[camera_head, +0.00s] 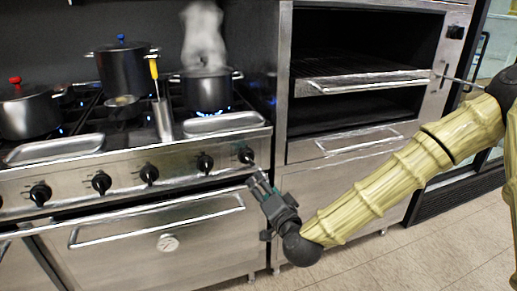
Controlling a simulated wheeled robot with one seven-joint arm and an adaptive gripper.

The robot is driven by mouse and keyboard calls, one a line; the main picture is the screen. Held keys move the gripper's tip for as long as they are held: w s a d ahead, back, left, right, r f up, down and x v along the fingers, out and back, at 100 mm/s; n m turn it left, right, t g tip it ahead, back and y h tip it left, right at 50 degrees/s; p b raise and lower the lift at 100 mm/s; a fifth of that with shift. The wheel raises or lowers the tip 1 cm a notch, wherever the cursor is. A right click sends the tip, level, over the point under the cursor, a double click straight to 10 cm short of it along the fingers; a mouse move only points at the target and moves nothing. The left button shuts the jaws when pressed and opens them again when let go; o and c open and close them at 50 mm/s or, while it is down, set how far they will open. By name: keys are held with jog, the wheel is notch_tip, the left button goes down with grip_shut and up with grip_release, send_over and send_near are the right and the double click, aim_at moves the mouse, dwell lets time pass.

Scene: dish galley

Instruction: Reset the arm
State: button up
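My arm comes in from the right side of the head view, with a pale yellow, ribbed casing. My gripper (256,183) is dark grey and points up and left. It is in front of the stove's front panel, just below the rightmost black knob (246,155). I cannot tell whether it touches the knob or is apart from it. The fingers are small and close together in the picture, and I see nothing held between them. Whether they are open or shut is unclear.
A steaming pot (206,92) stands over a blue flame. A blue-knobbed pot (124,70) and a red-knobbed pot (27,110) also stand on the stove. The oven door (150,245) is shut. An open-fronted oven (365,75) with racks is at right. Tiled floor (400,255) is clear.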

jog(key=s+d+f+n+g+h, duration=0.1)
jog(key=s+d+f+g, duration=0.15)
jog(key=s+f, duration=0.6)
jog(key=s+d+f+n+g, duration=0.15)
jog(key=s+f+g, duration=0.25)
jog(key=f, duration=0.9)
jog(key=s+d+f+n+g+h, duration=0.1)
jog(key=s+f+n+g, duration=0.15)
jog(key=s+f, duration=0.55)
jog(key=s+d+f+g+h, duration=0.1)
jog(key=s+d+f+g, duration=0.4)
jog(key=s+f, duration=0.4)
jog(key=s+d+f+n+g+h, duration=0.25)
jog(key=s+d+f, duration=0.25)
jog(key=s+d, duration=0.5)
notch_tip(320, 180, up, 20)
jog(key=a+p, duration=0.1)
jog(key=p, duration=1.8)
jog(key=shift+s+m+p, duration=0.25)
jog(key=shift+m+p, duration=0.15)
jog(key=shift+m, duration=0.05)
jog(key=shift+a, duration=0.1)
